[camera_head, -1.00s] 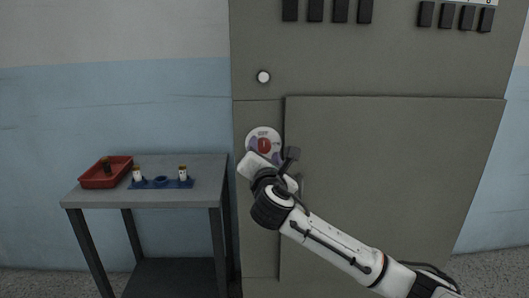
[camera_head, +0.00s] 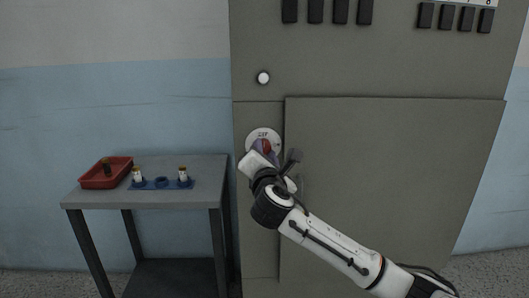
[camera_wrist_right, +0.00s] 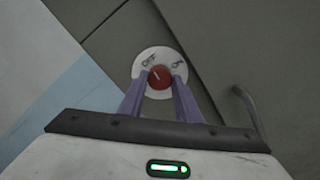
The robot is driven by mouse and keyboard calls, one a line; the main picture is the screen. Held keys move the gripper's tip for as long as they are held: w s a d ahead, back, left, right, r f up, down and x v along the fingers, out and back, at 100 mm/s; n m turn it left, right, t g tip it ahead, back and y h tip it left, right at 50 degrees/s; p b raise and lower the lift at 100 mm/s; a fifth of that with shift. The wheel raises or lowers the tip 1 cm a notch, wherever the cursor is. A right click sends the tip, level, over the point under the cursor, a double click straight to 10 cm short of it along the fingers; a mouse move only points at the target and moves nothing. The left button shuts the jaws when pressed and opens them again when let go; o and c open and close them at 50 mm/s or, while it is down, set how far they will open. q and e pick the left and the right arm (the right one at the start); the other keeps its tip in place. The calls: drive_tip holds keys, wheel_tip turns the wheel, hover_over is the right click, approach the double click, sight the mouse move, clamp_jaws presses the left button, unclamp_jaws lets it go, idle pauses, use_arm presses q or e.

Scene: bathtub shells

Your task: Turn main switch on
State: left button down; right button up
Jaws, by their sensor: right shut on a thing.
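The main switch is a red round knob (camera_wrist_right: 160,78) on a white disc (camera_wrist_right: 151,58) marked OFF and ON. In the wrist view the white mark on the knob points up toward the OFF side. In the head view the red knob (camera_head: 266,146) and disc (camera_head: 262,134) sit on the grey cabinet's left strip, partly covered by my gripper. My right gripper (camera_wrist_right: 160,84) has its two purple fingers on either side of the knob and is shut on it. It also shows in the head view (camera_head: 264,150). My left gripper is in neither view.
The grey cabinet (camera_head: 400,180) has a large door, a white round button (camera_head: 263,77) and black switches above. A handle (camera_wrist_right: 247,105) stands right of the knob. A table (camera_head: 205,165) at left holds a red tray (camera_head: 98,182) and a blue holder (camera_head: 148,184).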

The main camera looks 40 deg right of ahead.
drive_tip(key=m, duration=0.4)
drive_tip(key=shift+f+p, duration=0.1)
drive_tip(key=shift+p, duration=0.25)
drive_tip(key=m, duration=0.4)
drive_tip(key=shift+m, duration=0.3)
drive_tip(key=m, duration=0.4)
drive_tip(key=shift+f, duration=0.1)
drive_tip(key=shift+m+b, duration=0.35)
drive_tip(key=shift+m, duration=1.75)
drive_tip(key=o, duration=1.1)
drive_tip(key=shift+c, duration=0.2)
